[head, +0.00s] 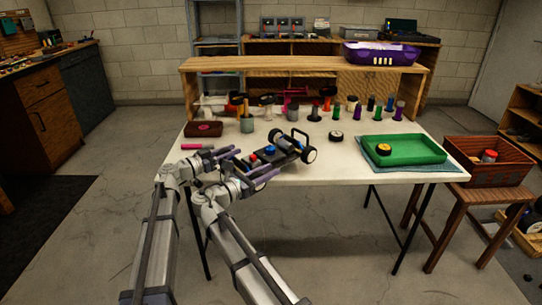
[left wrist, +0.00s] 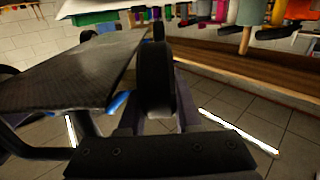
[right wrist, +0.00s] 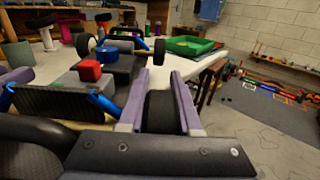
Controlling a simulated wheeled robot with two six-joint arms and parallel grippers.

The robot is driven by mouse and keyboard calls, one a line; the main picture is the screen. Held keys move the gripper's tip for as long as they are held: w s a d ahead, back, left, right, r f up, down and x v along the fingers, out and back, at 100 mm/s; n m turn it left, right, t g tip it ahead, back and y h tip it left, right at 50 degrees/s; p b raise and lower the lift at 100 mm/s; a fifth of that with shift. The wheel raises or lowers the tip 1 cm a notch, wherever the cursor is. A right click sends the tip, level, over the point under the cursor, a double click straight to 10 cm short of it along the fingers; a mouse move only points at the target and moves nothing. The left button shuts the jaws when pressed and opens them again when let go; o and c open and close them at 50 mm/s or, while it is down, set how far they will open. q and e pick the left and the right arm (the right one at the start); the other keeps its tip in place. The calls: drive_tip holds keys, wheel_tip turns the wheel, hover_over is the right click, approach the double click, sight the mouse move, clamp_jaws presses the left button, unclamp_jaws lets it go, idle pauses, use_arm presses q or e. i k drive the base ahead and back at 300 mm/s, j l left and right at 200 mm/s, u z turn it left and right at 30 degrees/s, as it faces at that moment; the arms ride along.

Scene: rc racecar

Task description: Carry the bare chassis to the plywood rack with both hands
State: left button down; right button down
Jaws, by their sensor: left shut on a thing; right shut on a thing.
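The bare chassis (head: 262,158) is a dark flat plate with wheels and red and blue blocks, near the table's front edge. My left gripper (head: 227,152) is shut on a black wheel (left wrist: 155,75) at one side of it; the dark plate (left wrist: 80,75) shows beside that wheel. My right gripper (head: 268,175) is shut on another wheel (right wrist: 161,110), with the red block (right wrist: 89,70) to its left. Whether the chassis clears the tabletop I cannot tell. The plywood rack (head: 300,64) stands along the table's back edge.
A green tray (head: 440,152) holds a wheel at the table's right. A dark red bin (head: 204,129) sits at the left. Several coloured cylinders stand in front of the rack. A purple basket (head: 381,54) tops the rack.

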sight(236, 63)
drive_tip(key=i+j+u, duration=0.5)
drive_tip(key=i+j, duration=0.2)
drive_tip(key=j, duration=0.15)
